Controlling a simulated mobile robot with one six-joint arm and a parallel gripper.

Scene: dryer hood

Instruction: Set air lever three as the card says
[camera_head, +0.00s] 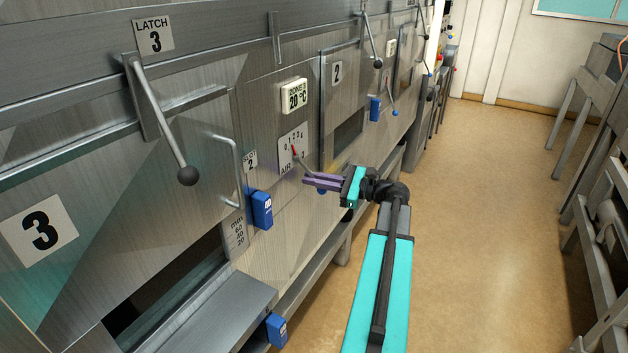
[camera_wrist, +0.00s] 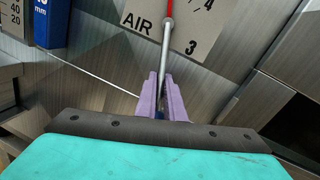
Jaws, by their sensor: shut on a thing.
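The air lever three is a thin grey rod with a red pointer (camera_head: 294,150) on a pale dial plate (camera_head: 285,160) numbered 0 to 4. The plate shows AIR and 3 in the wrist view (camera_wrist: 140,18). The pointer leans up and left, seemingly near the low numbers; the exact mark is too small to tell. My gripper (camera_head: 310,181) has purple fingers, shut on the lever's lower end. In the wrist view the rod (camera_wrist: 164,55) runs down between the fingertips (camera_wrist: 161,88), with a dark blue end partly hidden.
A vertical bar handle (camera_head: 236,170) and blue boxes (camera_head: 262,210) stand out from the panel left of the dial. Latch 3's long lever (camera_head: 162,120) ends in a black ball. Open floor (camera_head: 480,220) lies right.

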